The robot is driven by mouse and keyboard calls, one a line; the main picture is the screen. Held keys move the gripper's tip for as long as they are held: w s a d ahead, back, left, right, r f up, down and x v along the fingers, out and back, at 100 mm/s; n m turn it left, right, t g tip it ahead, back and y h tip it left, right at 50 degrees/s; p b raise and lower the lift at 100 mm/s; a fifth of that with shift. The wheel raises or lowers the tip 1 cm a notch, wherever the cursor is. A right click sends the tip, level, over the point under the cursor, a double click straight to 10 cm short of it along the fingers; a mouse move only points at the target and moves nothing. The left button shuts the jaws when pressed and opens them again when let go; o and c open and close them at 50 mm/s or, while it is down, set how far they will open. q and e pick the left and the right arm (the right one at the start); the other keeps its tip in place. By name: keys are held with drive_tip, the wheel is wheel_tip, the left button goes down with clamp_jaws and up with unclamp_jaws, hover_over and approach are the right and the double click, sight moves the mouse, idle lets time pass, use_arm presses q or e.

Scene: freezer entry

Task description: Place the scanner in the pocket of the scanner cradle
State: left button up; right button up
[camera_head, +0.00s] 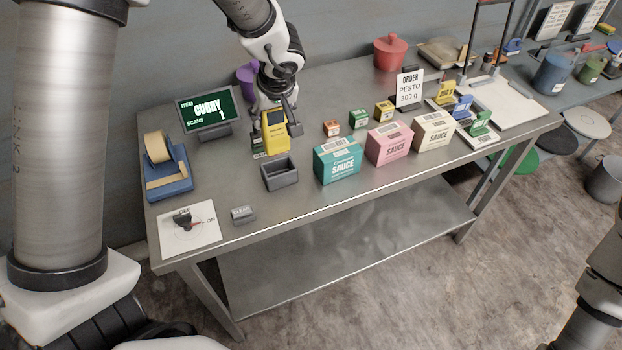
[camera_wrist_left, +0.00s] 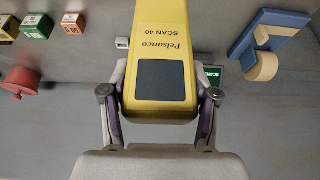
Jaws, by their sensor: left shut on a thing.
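The yellow scanner (camera_head: 275,131) is held above the steel table by my left gripper (camera_head: 281,110), close behind the scanner cradle in the head view. In the left wrist view the scanner (camera_wrist_left: 160,35) shows its dark square panel and its label, with a finger of my left gripper (camera_wrist_left: 160,95) on each side. The scanner cradle (camera_head: 281,183) is a dark grey box with an open, empty-looking pocket, standing on the table. The scanner is apart from the cradle. My right gripper is not in view.
A teal sauce box (camera_head: 337,166) stands right of the cradle, with pink and cream boxes beyond. A blue tape dispenser (camera_head: 172,181) is at the left, near a screen (camera_head: 208,110) reading "CURRY 1". A small grey block (camera_head: 243,214) lies near the front edge.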

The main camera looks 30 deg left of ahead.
sight(275, 145)
use_arm(q)
wheel_tip(275, 145, down, 9)
drive_tip(key=b, duration=0.3)
drive_tip(key=shift+w+a, duration=0.15)
drive_tip(key=shift+f+b, duration=0.3)
drive_tip(key=o, duration=1.3)
drive_tip(key=shift+o, duration=0.2)
drive_tip(key=p+v, duration=0.5)
drive_tip(key=v, duration=0.7)
drive_tip(key=shift+a+r+p, duration=0.1)
drive_tip(key=shift+r+p, duration=0.1)
drive_tip(key=shift+p, duration=0.1)
drive_tip(key=shift+f, duration=0.1)
